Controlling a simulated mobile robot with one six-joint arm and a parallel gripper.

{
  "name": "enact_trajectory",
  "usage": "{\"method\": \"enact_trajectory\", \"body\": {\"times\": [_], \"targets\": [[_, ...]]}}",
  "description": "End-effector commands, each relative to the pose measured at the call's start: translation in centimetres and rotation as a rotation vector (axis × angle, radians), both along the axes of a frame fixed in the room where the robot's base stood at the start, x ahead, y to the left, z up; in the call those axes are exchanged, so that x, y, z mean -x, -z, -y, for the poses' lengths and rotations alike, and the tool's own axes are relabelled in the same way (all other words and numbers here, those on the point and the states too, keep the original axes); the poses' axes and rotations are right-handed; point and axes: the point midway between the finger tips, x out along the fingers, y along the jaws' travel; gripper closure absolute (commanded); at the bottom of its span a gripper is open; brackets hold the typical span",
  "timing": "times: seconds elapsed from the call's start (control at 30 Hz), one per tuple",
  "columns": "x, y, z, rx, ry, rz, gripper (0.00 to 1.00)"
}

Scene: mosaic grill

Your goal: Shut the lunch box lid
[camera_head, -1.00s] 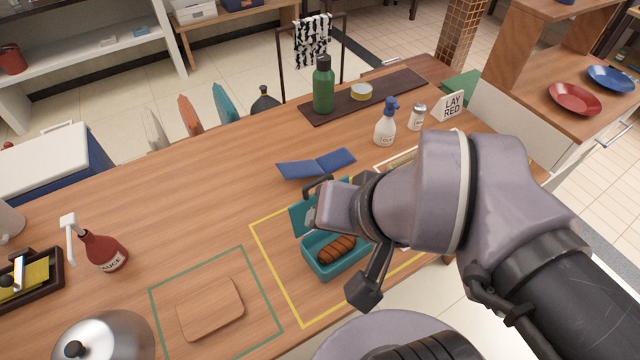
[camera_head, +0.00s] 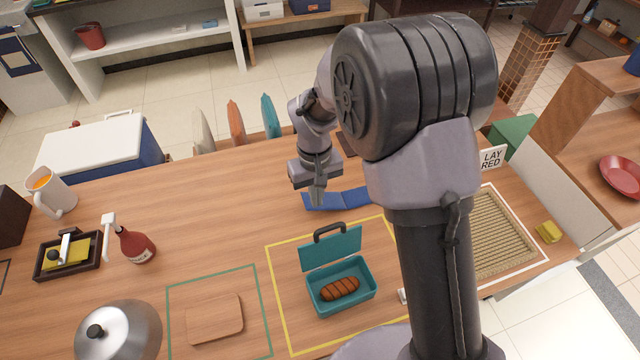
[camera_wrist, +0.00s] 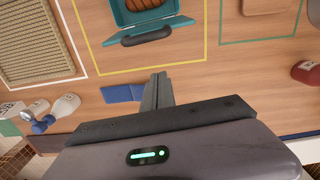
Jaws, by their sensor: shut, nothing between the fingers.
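The teal lunch box (camera_head: 341,290) sits inside the yellow outline near the front of the table, with a browned, scored sausage or loaf (camera_head: 340,288) in it. Its lid (camera_head: 331,249) stands up, open, at the back edge, with a dark handle (camera_head: 330,232) on top. My gripper (camera_head: 317,197) is behind the lid, apart from it, above the blue folded cloth or card (camera_head: 338,199). In the wrist view the shut fingers (camera_wrist: 156,90) show with nothing between them; the lunch box (camera_wrist: 148,22) is beyond them at the top.
A wooden board (camera_head: 214,318) lies in the green outline left of the lunch box. A metal dome (camera_head: 118,335), sauce bottle (camera_head: 135,245) and dark tray (camera_head: 68,256) stand farther left. A woven mat (camera_head: 497,236) is at right. Table between sauce bottle and lunch box is clear.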

Motion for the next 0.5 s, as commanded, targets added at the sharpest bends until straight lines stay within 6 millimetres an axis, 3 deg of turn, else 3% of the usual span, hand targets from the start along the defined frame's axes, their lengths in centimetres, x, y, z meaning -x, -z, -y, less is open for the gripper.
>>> {"method": "enact_trajectory", "body": {"times": [0.03, 0.23, 0.5], "targets": [[0.1, 1.5, 0.1, 0.001, 0.000, -0.003, 1.00], [0.2, 5.7, 0.1, 0.001, 0.002, -0.002, 1.00], [3.3, 3.7, 1.3, -0.001, 0.002, 0.002, 1.00]]}}
